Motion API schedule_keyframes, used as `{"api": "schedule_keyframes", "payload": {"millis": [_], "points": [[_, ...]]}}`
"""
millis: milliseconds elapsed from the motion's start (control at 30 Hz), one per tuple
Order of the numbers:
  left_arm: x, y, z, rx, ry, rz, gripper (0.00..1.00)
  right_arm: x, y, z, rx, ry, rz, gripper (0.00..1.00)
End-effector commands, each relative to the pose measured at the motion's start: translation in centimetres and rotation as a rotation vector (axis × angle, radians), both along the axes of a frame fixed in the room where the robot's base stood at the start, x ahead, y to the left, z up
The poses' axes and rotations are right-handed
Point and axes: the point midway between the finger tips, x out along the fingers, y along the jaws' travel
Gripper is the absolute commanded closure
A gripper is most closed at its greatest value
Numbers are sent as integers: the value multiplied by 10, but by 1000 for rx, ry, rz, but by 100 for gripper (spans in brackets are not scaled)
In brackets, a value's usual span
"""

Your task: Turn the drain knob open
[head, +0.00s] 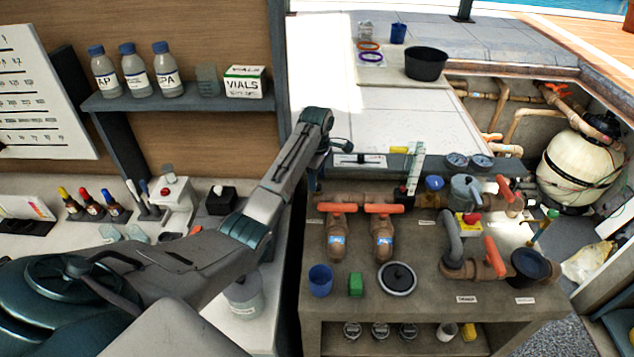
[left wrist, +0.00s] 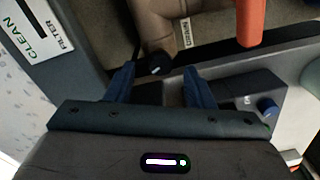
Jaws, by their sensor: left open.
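I take this to be the drain knob. My left gripper (left wrist: 157,76) is open, with one blue finger on each side of the knob. Whether the fingers touch it I cannot tell. In the head view my left gripper (head: 315,180) points down at the far left edge of the pipe bench, and the knob is hidden there. My right gripper is not in view.
The grey bench (head: 440,315) carries brown pipes with an orange handle (head: 384,208) and other valves. A blue cup (head: 320,280), a green block (head: 356,284) and a round lid (head: 397,278) stand at its front. An orange handle (left wrist: 250,22) is close right of the gripper.

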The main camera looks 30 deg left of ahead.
Motion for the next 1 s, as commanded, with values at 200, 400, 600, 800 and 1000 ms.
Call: {"api": "schedule_keyframes", "payload": {"millis": [200,400,600,800,1000], "points": [[1,1,47,1,-8,0,51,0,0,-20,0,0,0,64],[0,0,83,0,-2,0,51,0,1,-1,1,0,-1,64],[0,0,91,1,-3,0,51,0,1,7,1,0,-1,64],[0,0,90,1,-3,0,51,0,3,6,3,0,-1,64],[0,0,90,1,-3,0,51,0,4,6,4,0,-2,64]]}}
